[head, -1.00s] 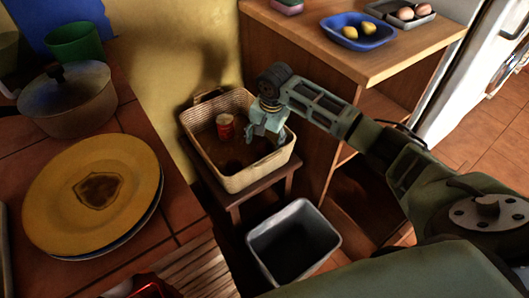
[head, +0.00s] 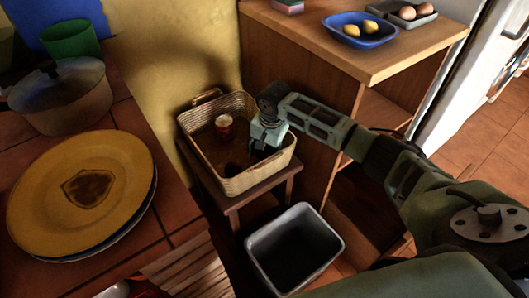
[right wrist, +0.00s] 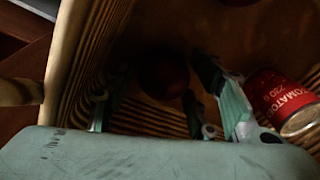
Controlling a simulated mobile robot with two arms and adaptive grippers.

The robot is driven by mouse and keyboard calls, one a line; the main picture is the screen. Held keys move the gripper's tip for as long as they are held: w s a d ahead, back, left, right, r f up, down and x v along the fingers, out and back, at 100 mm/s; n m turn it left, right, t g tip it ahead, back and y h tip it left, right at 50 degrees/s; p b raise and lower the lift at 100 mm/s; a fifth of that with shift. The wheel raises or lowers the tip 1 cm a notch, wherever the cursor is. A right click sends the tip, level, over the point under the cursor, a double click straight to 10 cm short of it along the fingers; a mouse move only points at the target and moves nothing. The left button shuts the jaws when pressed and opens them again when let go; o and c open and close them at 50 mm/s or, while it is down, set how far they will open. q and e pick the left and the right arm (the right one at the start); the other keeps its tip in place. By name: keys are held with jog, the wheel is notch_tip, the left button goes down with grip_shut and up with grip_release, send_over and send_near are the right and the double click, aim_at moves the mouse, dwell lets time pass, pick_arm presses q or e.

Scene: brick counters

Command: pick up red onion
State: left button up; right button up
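A dark red, round red onion (right wrist: 163,75) lies in deep shade on the floor of the wicker basket, seen in the right wrist view between my fingers, a little beyond them. The basket (head: 258,181) stands on a small wooden stool in the head view. My right gripper (head: 263,150) reaches down into its right part. In the right wrist view the gripper (right wrist: 168,112) has its fingers spread, with nothing held between them. A dark shape in the basket in the head view is too shaded to name surely. My left gripper is not in view.
The basket walls are close around the gripper. A grey bin (head: 293,248) stands in front, a wooden counter (head: 375,62) behind right.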

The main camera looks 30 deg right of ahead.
jog(key=c, duration=0.8)
jog(key=shift+c, duration=0.2)
